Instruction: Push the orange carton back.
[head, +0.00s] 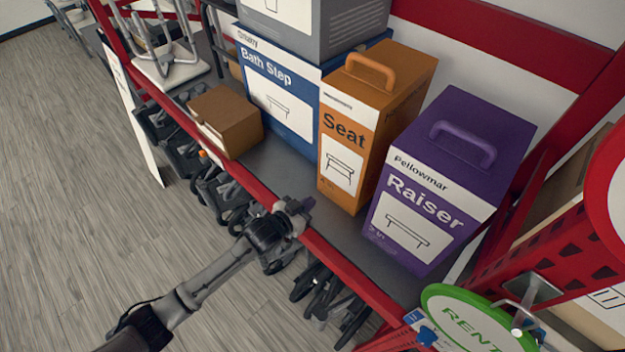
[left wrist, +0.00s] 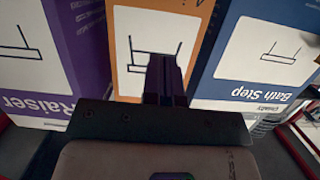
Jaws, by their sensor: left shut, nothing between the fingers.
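The orange carton (head: 350,150), marked "Seat" with a handle on top, stands upright on the grey shelf (head: 290,182) between the blue "Bath Step" carton (head: 285,115) and the purple "Raiser" carton (head: 425,205). My left gripper (head: 302,207) is shut and empty at the shelf's red front edge, in front of the orange carton. In the left wrist view, the shut fingers (left wrist: 165,78) point at the lower front of the orange carton (left wrist: 135,30); I cannot tell whether they touch it. My right gripper is in neither view.
A brown box (head: 228,120) sits at the shelf front, left of the blue carton. A grey box (head: 315,28) rests on the blue carton. A green "RENT" sign (head: 470,325) stands at lower right. Scooters fill the space below the shelf. The floor (head: 70,180) at left is clear.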

